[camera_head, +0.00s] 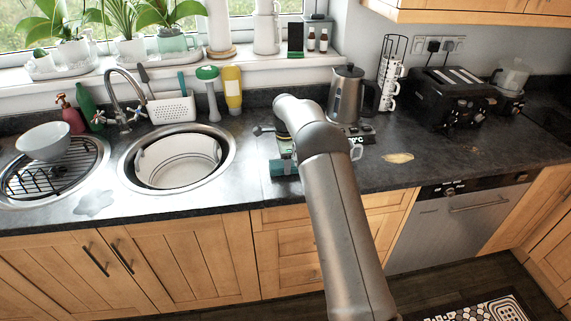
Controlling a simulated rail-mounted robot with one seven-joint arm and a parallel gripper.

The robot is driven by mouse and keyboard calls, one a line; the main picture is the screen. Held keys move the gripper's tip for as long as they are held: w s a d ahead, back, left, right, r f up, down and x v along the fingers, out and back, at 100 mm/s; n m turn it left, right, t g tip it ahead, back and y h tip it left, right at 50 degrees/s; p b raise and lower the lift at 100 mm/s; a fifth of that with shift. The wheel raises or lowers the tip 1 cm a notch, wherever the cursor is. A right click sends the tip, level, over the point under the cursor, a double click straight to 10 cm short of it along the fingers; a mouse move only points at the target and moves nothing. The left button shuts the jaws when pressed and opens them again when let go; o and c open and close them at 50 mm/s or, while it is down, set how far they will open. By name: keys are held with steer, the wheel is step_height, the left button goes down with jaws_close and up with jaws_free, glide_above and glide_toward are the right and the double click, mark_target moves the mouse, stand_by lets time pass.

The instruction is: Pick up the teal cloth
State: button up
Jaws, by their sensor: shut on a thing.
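The teal cloth (284,167) shows as a small green-blue patch at the front part of the dark counter, right of the round sink. My gripper (284,153) is directly over it, pointing down, and is shut on the cloth. My forearm and wrist hide much of the gripper and the area just right of it. I cannot tell whether the cloth is touching the counter or lifted a little.
A round sink (222,145) with a white basin is to the left. A steel kettle (347,95), a mug rack (391,75) and a black toaster (452,97) stand behind and right.

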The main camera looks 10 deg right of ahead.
steer(key=shift+r, duration=0.35)
step_height(320, 180, up, 2)
steer(key=shift+r+b, duration=0.2)
steer(key=shift+b, duration=0.25)
steer(key=s+d+r+b, duration=0.5)
steer(key=s+r, duration=0.4)
steer(key=s, duration=0.3)
steer(key=shift+s+d+r, duration=0.35)
steer(key=shift+d, duration=0.1)
steer(key=shift+o, duration=0.4)
